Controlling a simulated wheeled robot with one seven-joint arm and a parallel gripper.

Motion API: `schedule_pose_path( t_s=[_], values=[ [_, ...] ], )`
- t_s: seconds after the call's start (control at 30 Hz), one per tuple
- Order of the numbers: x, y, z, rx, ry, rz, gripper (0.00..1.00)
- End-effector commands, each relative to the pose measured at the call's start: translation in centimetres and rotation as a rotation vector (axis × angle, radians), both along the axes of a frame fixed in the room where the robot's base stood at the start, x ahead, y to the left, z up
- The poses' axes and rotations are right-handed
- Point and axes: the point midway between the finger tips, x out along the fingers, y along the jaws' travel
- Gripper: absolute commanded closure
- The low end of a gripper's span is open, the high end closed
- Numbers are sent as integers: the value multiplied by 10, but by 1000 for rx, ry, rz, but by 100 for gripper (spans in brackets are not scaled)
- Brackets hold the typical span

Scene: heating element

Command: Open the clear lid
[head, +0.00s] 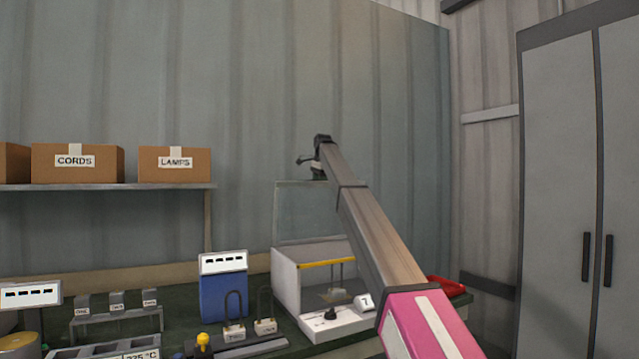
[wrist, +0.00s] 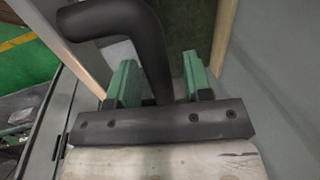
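The clear lid (head: 305,213) is a thin see-through panel in the head view. It stands about upright above the back of a pale open-topped box (head: 287,287). My gripper (head: 311,167) is at the lid's top edge, small and dark there; contact cannot be told. In the wrist view my gripper (wrist: 160,78) has its two green fingers apart. A thick dark bent bar (wrist: 152,45) reaches down between them, with a gap to the right finger. I cannot tell what the bar belongs to.
A yellow bar (head: 326,263) runs along the box's top, and a dark knob (head: 331,314) is on its white front panel. A blue unit (head: 223,292) and two weights stand left. A red tray (head: 446,286) lies right. Grey cabinets (head: 560,190) stand far right.

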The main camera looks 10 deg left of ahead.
Motion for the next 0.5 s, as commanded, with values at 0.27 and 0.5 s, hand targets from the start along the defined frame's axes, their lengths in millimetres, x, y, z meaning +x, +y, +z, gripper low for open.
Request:
schedule_pose_path(
  t_s=[0.27,0.5],
  values=[
    [0,-1,2,-1,-2,-1,52],
    [-1,-2,15,0,-3,-1,52]
  ],
)
